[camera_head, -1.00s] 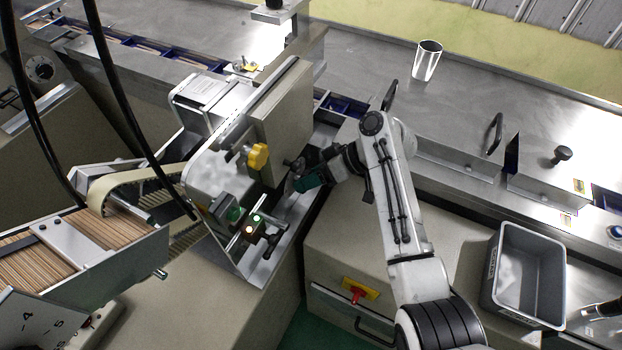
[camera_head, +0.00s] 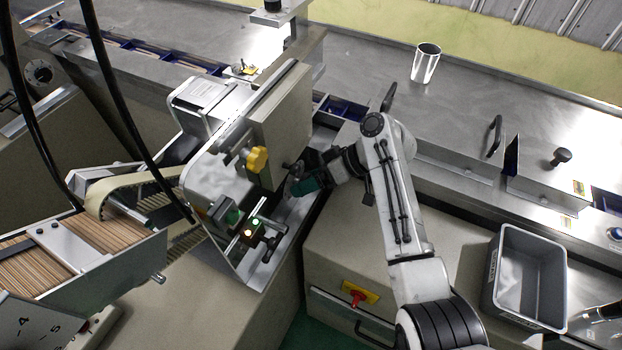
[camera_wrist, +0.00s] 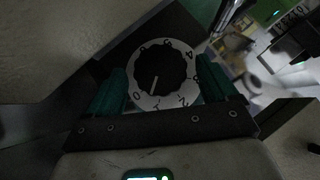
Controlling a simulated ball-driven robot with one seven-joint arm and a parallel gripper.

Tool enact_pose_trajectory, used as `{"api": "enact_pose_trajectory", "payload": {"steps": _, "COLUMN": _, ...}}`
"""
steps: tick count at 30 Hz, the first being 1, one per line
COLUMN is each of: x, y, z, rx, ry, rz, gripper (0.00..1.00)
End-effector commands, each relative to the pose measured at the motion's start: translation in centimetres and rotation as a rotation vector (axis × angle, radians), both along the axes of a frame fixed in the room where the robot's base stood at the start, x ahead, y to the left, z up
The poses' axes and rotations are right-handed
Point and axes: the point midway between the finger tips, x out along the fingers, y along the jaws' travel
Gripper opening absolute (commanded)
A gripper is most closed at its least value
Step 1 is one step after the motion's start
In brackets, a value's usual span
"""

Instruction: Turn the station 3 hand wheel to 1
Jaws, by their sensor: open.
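The hand wheel (camera_wrist: 169,72) is a black knob with a white pointer line, set in a white numbered ring (camera_wrist: 193,72) in the wrist view. The pointer aims down and slightly left, between 0 and 1 and nearer the 1. My gripper (camera_wrist: 166,92) is open, with one green finger on each side of the dial. I cannot tell whether the fingers touch the knob. In the head view my gripper (camera_head: 300,186) is at the machine's right side, and its fingers and the wheel's dial are hard to make out.
A yellow knob (camera_head: 257,159) is on the machine's front near my gripper. A small box with lit lamps (camera_head: 253,229) is just below. A grey bin (camera_head: 495,290) stands at right. A metal cup (camera_head: 426,63) stands on the back table.

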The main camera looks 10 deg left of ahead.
Motion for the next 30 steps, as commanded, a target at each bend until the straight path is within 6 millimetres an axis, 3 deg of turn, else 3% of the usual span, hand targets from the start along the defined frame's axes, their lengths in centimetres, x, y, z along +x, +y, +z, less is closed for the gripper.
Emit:
{"api": "enact_pose_trajectory", "payload": {"steps": 8, "x": 0.2, "y": -1.4, "z": 1.0, "rx": 0.0, "ry": -0.002, "rz": -0.002, "gripper": 0.86}}
{"api": "enact_pose_trajectory", "payload": {"steps": 21, "x": 0.9, "y": -7.4, "z": 5.7, "rx": 0.0, "ry": -0.002, "rz": -0.002, "gripper": 0.86}}
{"api": "enact_pose_trajectory", "payload": {"steps": 30, "x": 1.0, "y": -8.5, "z": 6.6, "rx": -0.001, "ry": 0.0, "rz": -0.001, "gripper": 0.86}}
